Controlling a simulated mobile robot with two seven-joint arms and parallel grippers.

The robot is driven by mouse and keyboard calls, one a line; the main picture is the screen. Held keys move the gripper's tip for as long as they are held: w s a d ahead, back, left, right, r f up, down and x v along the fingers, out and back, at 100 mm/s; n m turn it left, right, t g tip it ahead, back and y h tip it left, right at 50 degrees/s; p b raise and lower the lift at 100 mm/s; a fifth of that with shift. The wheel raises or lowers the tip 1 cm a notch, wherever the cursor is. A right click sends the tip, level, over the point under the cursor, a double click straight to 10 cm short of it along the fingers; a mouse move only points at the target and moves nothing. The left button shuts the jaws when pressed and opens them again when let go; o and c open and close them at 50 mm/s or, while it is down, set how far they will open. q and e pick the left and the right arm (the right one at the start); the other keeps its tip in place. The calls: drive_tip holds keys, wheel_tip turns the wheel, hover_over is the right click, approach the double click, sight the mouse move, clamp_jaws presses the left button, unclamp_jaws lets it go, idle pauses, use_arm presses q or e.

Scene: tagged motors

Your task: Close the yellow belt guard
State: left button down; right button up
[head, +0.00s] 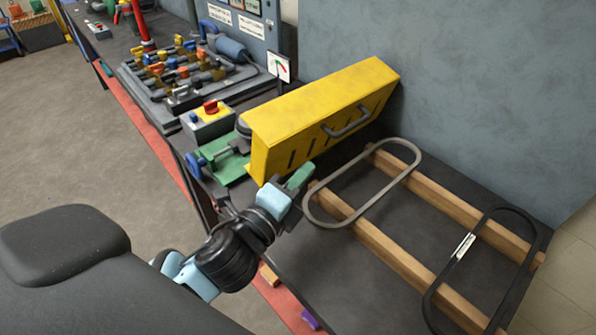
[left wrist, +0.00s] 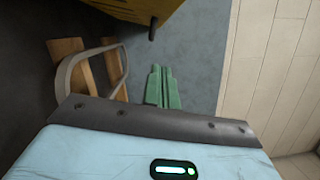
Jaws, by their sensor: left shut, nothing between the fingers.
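The yellow belt guard (head: 318,105) is a long slotted box with a grey handle (head: 347,122) on its face. It stands tilted up on the bench, in the middle of the head view. In the left wrist view a yellow edge of the guard (left wrist: 135,8) shows at the top. My left gripper (head: 302,176), with green fingers, is just in front of the guard's lower near end, below and left of the handle. The fingers (left wrist: 161,86) are together and empty. I cannot tell whether they touch the guard. My right gripper is not in view.
A grey belt loop (head: 416,155) and a black belt loop (head: 538,240) lie on two wooden rails (head: 400,255) right of the guard. A green vise (head: 222,165) and red-button box (head: 208,122) stand left. A grey wall (head: 470,90) is behind.

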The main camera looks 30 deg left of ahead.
sight(310, 136)
use_arm(q)
drive_tip(key=shift+w+a+r+p, duration=0.25)
drive_tip(key=shift+w+a, duration=0.2)
drive_tip(key=shift+w, duration=0.95)
drive_tip(key=shift+w+a+r+p, duration=0.15)
drive_tip(key=shift+w+a+r, duration=0.25)
drive_tip(key=shift+w, duration=1.05)
drive_tip(key=shift+w+a+r+p, duration=0.2)
drive_tip(key=shift+w+a, duration=0.3)
drive_tip(key=shift+w, duration=0.9)
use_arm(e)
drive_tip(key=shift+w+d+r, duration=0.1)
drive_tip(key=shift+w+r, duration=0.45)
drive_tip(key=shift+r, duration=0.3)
use_arm(q)
drive_tip(key=shift+w, duration=0.1)
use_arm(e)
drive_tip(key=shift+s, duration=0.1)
